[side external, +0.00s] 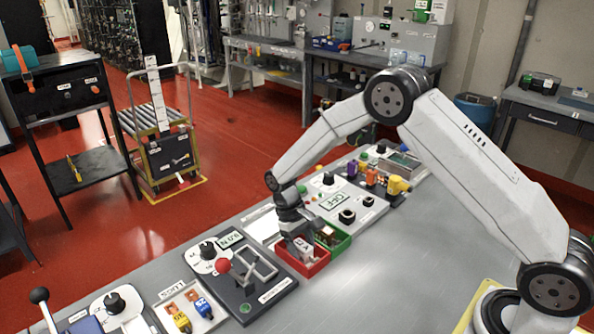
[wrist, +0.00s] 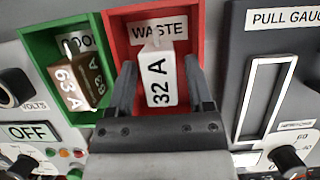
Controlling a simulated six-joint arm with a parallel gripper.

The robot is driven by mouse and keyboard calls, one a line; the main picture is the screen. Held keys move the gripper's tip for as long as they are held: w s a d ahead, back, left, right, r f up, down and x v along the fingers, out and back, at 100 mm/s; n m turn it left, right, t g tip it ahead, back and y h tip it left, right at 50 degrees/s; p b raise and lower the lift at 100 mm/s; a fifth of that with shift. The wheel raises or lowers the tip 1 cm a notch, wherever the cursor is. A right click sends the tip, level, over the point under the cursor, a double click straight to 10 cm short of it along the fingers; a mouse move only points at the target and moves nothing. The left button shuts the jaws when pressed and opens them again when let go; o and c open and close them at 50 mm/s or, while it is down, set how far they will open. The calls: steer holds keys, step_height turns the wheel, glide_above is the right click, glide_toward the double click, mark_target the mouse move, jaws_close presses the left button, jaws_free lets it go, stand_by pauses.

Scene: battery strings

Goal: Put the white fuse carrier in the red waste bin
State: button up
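The white fuse carrier (wrist: 161,80), marked 32 A, is inside the red waste bin (wrist: 197,20), whose WASTE label shows behind it. In the side view the carrier (side external: 302,245) shows low between the walls of the red bin (side external: 318,268). My gripper (wrist: 160,85) is over the bin with one finger on each side of the carrier. A narrow gap shows between each finger and the carrier, so it looks open. Whether the carrier rests on the bin floor is hard to tell.
A green bin (wrist: 38,50) adjoins the red one and holds a brown 63 A carrier (wrist: 72,82). A panel with a pull gauge slot (wrist: 262,95) is on the other side. An OFF panel (side external: 336,200) and a lever panel (side external: 262,290) flank the bins on the bench.

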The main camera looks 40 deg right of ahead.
steer(key=shift+v, duration=3.95)
steer(key=shift+s, duration=0.2)
steer(key=shift+s+d+r+t, duration=0.2)
steer(key=shift+s+r+t, duration=0.1)
steer(key=shift+s+r, duration=0.1)
steer(key=s+d+r+t, duration=0.1)
steer(key=s+t, duration=0.2)
steer(key=s, duration=0.6)
steer(key=s+d+r+t, duration=0.1)
steer(key=s+r+t, duration=0.1)
steer(key=s, duration=0.7)
steer(key=shift+d+t, duration=0.4)
steer(key=shift+t, duration=0.4)
